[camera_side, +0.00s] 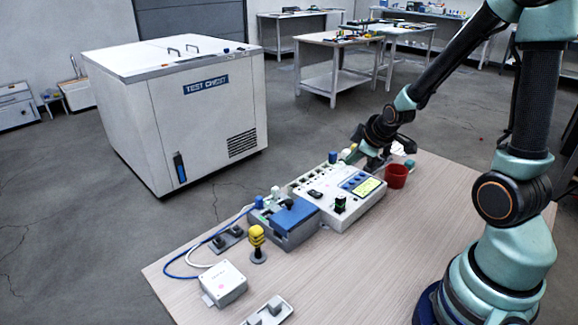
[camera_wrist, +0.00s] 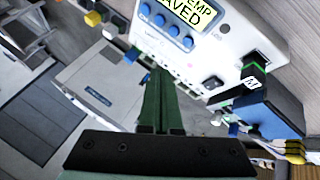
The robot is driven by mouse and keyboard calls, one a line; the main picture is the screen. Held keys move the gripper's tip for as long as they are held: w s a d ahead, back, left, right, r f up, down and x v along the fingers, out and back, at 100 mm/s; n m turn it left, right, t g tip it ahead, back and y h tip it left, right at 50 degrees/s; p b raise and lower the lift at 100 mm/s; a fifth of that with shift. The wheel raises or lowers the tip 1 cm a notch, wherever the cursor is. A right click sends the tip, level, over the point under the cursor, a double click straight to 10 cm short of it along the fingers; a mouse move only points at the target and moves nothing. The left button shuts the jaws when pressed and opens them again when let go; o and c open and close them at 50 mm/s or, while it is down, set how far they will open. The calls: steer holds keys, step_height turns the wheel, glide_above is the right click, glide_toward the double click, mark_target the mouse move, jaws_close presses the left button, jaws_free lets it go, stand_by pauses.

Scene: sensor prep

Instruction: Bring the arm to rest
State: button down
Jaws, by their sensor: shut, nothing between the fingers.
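My gripper (camera_wrist: 157,75) is shut and empty, its two green fingers lying together in the wrist view. In the side view my gripper (camera_side: 370,160) is at the far end of the white instrument box (camera_side: 345,215), beside its back corner. I cannot tell whether it touches the box. My arm reaches from the right over the table. The instrument box has blue knobs and a lit yellow-green display (camera_wrist: 190,22), on which "EMP" and "AVED" can be read in the wrist view.
A red cup (camera_side: 396,177) stands close to the right of my gripper. A blue-lidded grey unit (camera_side: 290,222), a yellow-topped post (camera_side: 257,240) and a small white box (camera_side: 223,284) stand on the wooden table (camera_side: 350,285). A white test chest (camera_side: 205,115) stands beyond the table.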

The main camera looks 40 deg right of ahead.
steer(key=s+a+r+m+y, duration=0.1)
steer(key=s+a+r+m, duration=0.1)
steer(key=s+a+r, duration=0.2)
steer(key=s+a+r+m+g+y, duration=0.1)
steer(key=s+a+r+m, duration=0.2)
steer(key=a+r, duration=0.6)
steer(key=s+a, duration=0.2)
steer(key=a, duration=0.1)
steer(key=shift+s+r+y, duration=0.15)
steer(key=shift+r+y, duration=0.25)
